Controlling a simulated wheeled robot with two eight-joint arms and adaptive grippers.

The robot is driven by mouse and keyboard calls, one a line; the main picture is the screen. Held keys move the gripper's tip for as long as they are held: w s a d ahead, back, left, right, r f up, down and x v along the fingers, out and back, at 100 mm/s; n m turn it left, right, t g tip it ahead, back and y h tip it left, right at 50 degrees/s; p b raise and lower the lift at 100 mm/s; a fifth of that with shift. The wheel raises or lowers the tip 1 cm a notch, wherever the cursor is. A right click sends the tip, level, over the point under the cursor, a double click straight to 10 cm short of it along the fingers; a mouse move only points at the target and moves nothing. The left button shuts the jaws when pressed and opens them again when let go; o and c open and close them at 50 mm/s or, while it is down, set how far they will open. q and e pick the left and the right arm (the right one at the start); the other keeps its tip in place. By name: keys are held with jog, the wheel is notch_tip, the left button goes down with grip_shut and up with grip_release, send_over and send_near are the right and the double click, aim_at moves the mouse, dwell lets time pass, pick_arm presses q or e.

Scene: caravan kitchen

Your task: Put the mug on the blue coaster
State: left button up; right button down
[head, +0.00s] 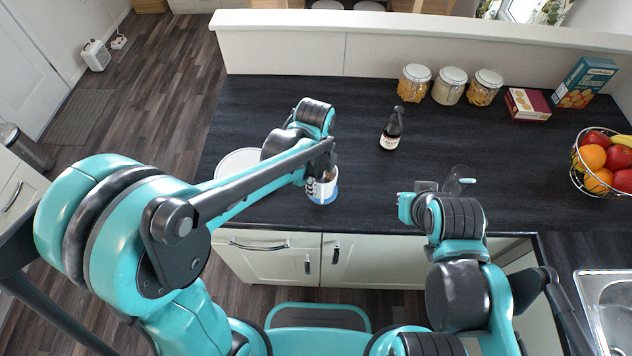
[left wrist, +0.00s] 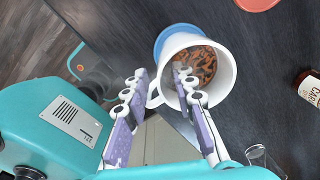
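The white mug (head: 318,189), with an orange-brown pattern inside, stands near the counter's front edge. In the left wrist view the mug (left wrist: 222,88) shows its open mouth and its handle. The blue coaster (left wrist: 172,36) shows beyond the mug's base, partly covered by it; its blue edge also shows under the mug in the head view (head: 326,200). I cannot tell if they touch all round. My left gripper (left wrist: 160,76) has its fingers apart, with the handle between them and one finger overlapping the mug's mouth. My right gripper (head: 420,190) is mostly hidden by its wrist.
A dark bottle (head: 391,132) stands behind the mug to the right. A clear glass (head: 456,178) is beside my right gripper. A white plate (head: 238,160) lies left. A red round coaster (left wrist: 258,3) shows in the wrist view. Jars (head: 449,86) and a fruit basket (head: 584,183) are farther away.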

pick_arm(q)
jog(key=shift+r, duration=0.1)
jog(key=shift+r, duration=0.35)
notch_tip(320, 180, up, 11)
jog(key=p, duration=0.3)
jog(key=s+a+n+t, duration=0.3)
jog(key=a+n, duration=0.5)
jog(key=n, duration=0.3)
jog(key=s+a+r+n+t, duration=0.1)
jog(key=s+a+n+t, duration=0.3)
jog(key=n, duration=0.8)
jog(key=s+a, duration=0.2)
jog(key=a, duration=0.1)
jog(key=shift+a, duration=0.4)
notch_tip(320, 180, down, 9)
jog(key=b, duration=0.9)
